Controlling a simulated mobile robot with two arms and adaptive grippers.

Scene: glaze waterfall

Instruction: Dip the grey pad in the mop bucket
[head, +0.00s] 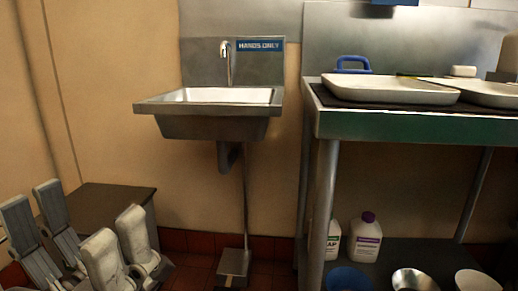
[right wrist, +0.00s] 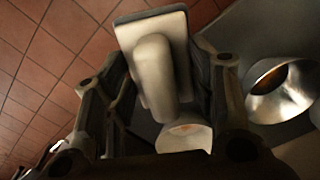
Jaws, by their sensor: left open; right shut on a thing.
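My right gripper (right wrist: 160,85) is shut on a pale grey block with a flat rectangular plate and a rounded grip (right wrist: 180,28), which looks like the grey pad. It is held above the floor, near two round vessels. The right gripper is not in the head view. My left gripper (head: 80,235) is open and empty at the lower left of the head view, in front of a dark box-like stand. I cannot make out a mop bucket for certain. A blue round vessel (head: 348,279) shows at the bottom edge, partly cut off.
A steel bowl (head: 414,280) and a white bowl (head: 480,281) stand low under the steel table (head: 420,126). White bottles (head: 366,240) stand behind them. A hand sink (head: 210,125) hangs on the wall above a foot pedal (head: 233,264). Trays (head: 390,92) lie on the table.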

